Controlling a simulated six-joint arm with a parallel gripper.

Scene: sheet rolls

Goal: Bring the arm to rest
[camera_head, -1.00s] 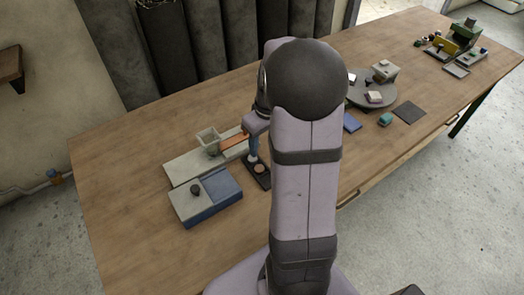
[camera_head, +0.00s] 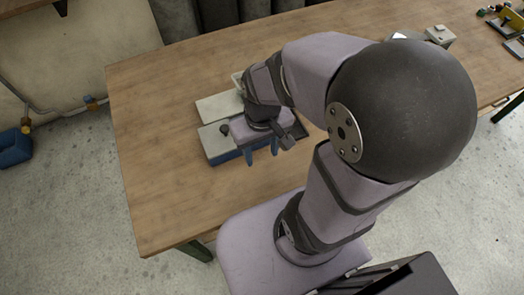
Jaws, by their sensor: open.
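My arm is bent at a large dark joint, and its forearm reaches to the left over the wooden table (camera_head: 160,165). My gripper (camera_head: 262,153) is open, its two blue fingers apart with nothing seen between them. It hangs over or just in front of the box with a pale top and blue side (camera_head: 212,143); the exact height cannot be told. My wrist and gripper hide much of this box. A dark knob (camera_head: 223,130) stands on its pale top.
A pale flat slab (camera_head: 215,107) lies behind the box, and part of a pale cup (camera_head: 237,78) shows beside my wrist. A pale block (camera_head: 439,36) stands at the far right. The table's left part is bare.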

